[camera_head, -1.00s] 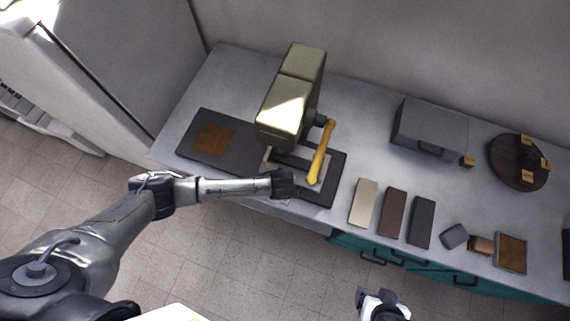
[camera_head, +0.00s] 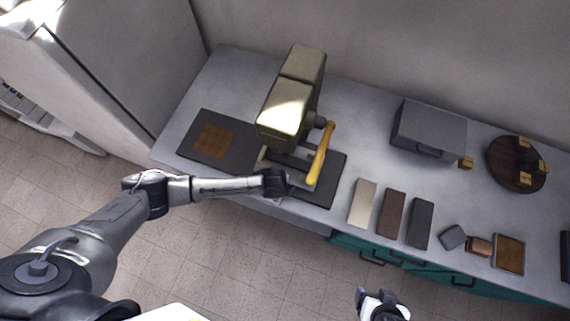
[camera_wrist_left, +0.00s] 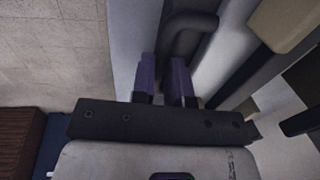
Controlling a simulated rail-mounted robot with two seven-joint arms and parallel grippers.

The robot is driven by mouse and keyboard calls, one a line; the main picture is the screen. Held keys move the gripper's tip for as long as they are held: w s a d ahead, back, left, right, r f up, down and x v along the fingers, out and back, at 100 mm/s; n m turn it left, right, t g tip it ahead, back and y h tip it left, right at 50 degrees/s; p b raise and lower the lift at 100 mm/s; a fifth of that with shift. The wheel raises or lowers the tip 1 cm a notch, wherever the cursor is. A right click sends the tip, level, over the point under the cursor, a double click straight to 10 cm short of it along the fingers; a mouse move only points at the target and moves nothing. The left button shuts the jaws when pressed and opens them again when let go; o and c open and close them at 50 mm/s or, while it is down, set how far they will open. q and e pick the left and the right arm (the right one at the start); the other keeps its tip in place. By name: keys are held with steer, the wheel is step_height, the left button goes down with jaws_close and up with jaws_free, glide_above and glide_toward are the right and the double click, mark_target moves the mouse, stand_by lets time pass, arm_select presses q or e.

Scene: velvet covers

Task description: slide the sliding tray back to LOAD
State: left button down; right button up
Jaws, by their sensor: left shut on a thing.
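The press (camera_head: 290,100), pale and boxy with a yellow lever (camera_head: 320,154), stands on a dark base plate (camera_head: 190,150). The sliding tray (camera_head: 264,165), a pale frame, lies low on this plate, partly under the press head. My left gripper (camera_head: 287,182) is at the tray's front edge. In the left wrist view its two fingers (camera_wrist_left: 163,78) are closed around the dark bar handle (camera_wrist_left: 187,28); the grasp point is partly hidden. My right gripper (camera_head: 378,301) is over the floor, away from the counter; its jaw opening is unclear. No LOAD lettering is readable.
A brown square patch (camera_head: 214,141) lies on the base plate's left part. Right of the plate are pale, brown and dark slabs (camera_head: 391,214), a grey box (camera_head: 429,128) and a round wooden stand (camera_head: 515,170).

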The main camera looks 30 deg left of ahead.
mark_target(204, 163)
arm_select(q)
steer(key=a+p, duration=0.1)
steer(key=a, duration=0.4)
steer(key=s+a+p, duration=0.1)
steer(key=a, duration=0.3)
steer(key=a+p, duration=0.1)
steer(key=a, duration=0.4)
steer(key=shift+s+a+r+p, duration=0.15)
steer(key=shift+s+a+p, duration=0.1)
steer(key=shift+a+p, duration=0.1)
steer(key=a, duration=0.5)
steer(key=s+a+b, duration=0.1)
steer(key=a, duration=0.9)
steer(key=shift+s+a, duration=0.1)
steer(key=shift+s, duration=0.15)
steer(key=shift+a+f, duration=0.1)
steer(key=shift+f, duration=0.1)
steer(key=c, duration=1.2)
jaws_free()
steer(key=shift+a, duration=0.2)
steer(key=shift+c, duration=0.2)
steer(key=shift+o, duration=0.6)
steer(key=shift+d, duration=0.15)
steer(key=shift+r, duration=0.1)
step_height(204, 163, up, 14)
steer(key=s, duration=0.2)
steer(key=shift+s+d+f, duration=0.15)
steer(key=shift+s+f, duration=0.1)
